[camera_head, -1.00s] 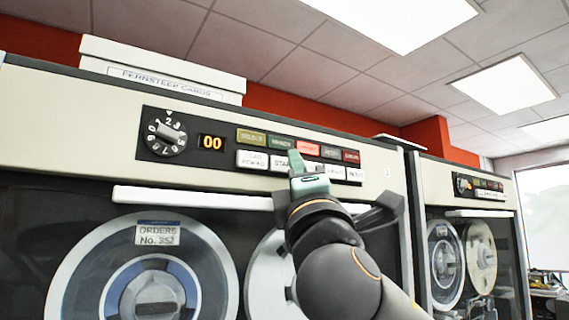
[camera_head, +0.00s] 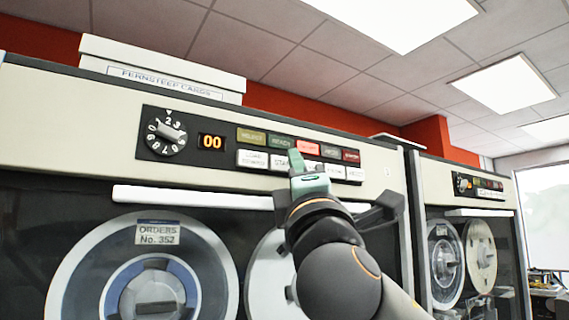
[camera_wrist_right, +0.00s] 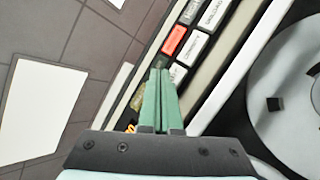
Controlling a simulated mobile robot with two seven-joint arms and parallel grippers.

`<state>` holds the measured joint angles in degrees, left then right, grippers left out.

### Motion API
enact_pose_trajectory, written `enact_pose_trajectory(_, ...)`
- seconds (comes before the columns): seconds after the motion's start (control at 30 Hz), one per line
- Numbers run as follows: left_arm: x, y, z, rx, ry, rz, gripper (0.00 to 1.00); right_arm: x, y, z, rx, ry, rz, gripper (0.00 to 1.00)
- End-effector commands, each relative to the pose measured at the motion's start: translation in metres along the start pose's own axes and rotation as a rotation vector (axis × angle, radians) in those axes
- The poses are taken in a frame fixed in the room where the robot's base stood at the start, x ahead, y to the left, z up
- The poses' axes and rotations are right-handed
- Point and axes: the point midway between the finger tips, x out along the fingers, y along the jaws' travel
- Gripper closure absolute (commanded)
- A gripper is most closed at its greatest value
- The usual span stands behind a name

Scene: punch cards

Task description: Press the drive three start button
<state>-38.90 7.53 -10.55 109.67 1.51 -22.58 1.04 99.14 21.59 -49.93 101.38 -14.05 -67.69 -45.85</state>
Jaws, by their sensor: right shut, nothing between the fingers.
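The near tape drive's control panel (camera_head: 245,150) shows in the head view, with a row of white buttons under a row of coloured lamps. The white START button (camera_head: 280,163) is partly covered by my right gripper (camera_head: 297,156). The gripper's green fingers are shut and empty, with their tips at the panel just right of the button's visible part. The right wrist view shows the shut fingers (camera_wrist_right: 160,74) pointing at the button row, beside a white button (camera_wrist_right: 178,73). I cannot tell whether the tips touch a button. My left gripper is not in view.
The panel has a number dial (camera_head: 166,136) and an orange "00" display (camera_head: 212,142). The red lamp (camera_head: 308,147) is lit. A white bar (camera_head: 190,198) runs below the panel, above the reels. A second drive (camera_head: 466,235) stands to the right.

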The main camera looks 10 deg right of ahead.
Motion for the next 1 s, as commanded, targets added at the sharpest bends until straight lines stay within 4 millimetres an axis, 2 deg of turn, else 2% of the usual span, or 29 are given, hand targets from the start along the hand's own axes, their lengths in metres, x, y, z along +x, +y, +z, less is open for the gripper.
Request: enact_pose_trajectory(1.0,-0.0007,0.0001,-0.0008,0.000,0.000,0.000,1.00,0.0061,-0.0047,-0.0046,0.001,0.000,-0.001,1.00)
